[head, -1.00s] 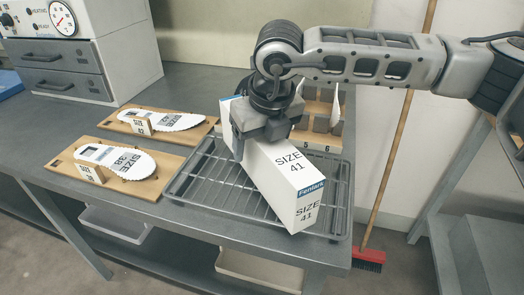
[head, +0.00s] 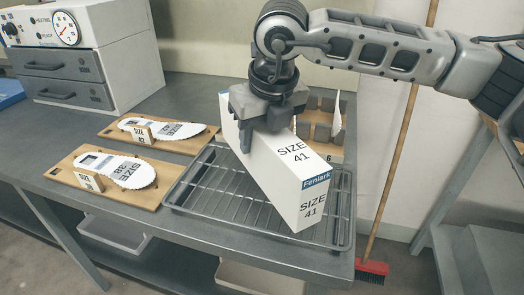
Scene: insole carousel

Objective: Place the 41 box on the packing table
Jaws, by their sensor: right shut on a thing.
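The 41 box (head: 291,178) is long and white, with "SIZE 41" on its top and end and a blue "Fenlark" band. My right gripper (head: 262,135) is shut on it from above, one finger showing down its left side. The box sits over a dark wire rack tray (head: 190,190) on the grey table (head: 185,95). I cannot tell whether the box touches the rack. The gripper hides part of the box's far end. My left gripper is not in view. No surface in view is marked as the packing table.
Two white insoles, size 38 (head: 121,171) and size 42 (head: 165,129), lie on wooden boards left of the rack. A wooden numbered holder (head: 322,127) stands behind the box. A grey drawer cabinet (head: 75,62) is at back left. A red broom (head: 371,268) leans at right.

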